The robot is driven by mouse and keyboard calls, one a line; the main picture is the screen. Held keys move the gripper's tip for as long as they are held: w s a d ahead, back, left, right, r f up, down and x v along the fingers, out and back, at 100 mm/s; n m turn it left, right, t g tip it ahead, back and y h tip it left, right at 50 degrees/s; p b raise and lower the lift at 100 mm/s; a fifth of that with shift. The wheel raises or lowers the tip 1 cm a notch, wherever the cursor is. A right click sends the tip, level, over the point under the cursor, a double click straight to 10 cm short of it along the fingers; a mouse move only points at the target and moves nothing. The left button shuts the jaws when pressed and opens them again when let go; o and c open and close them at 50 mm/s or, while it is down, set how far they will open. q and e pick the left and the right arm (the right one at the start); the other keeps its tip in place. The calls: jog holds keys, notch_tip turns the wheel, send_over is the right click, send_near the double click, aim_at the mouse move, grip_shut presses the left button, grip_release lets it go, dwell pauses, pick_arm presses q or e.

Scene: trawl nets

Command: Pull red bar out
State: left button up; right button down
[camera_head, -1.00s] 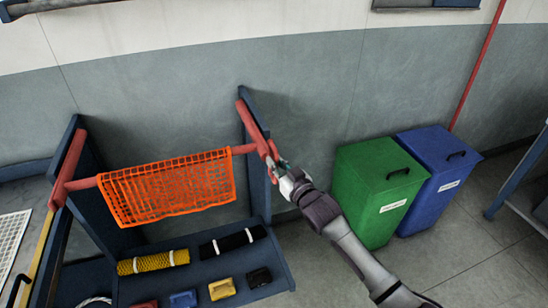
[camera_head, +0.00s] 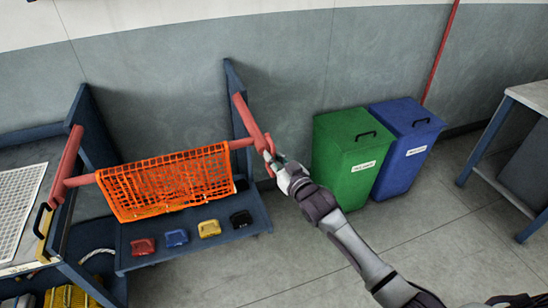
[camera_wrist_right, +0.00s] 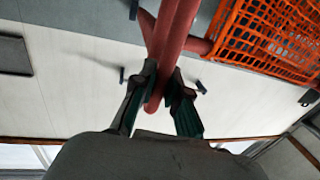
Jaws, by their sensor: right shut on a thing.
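The red bar (camera_head: 242,143) is a frame with a long cross rod and a side arm at each end, set on a dark blue rack (camera_head: 241,87). An orange net (camera_head: 165,183) hangs over its cross rod. My right gripper (camera_head: 272,160) is at the front end of the right side arm. In the right wrist view, the gripper (camera_wrist_right: 161,82) has its two fingers on either side of the red bar (camera_wrist_right: 172,32), shut on it. The orange net (camera_wrist_right: 268,30) hangs beside it. My left gripper is not in view.
Small coloured boxes (camera_head: 209,228) lie on the rack's lower shelf (camera_head: 190,248). A green bin (camera_head: 352,160) and a blue bin (camera_head: 406,150) stand right of the rack. A table (camera_head: 528,96) is at the far right. The floor between shows clear.

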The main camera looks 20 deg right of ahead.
jog(key=shift+w, duration=0.25)
jog(key=c, duration=1.6)
grip_release()
jog(key=o, duration=0.4)
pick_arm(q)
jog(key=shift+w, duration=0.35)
pick_arm(e)
jog(key=v, duration=1.2)
jog(key=shift+s, duration=0.1)
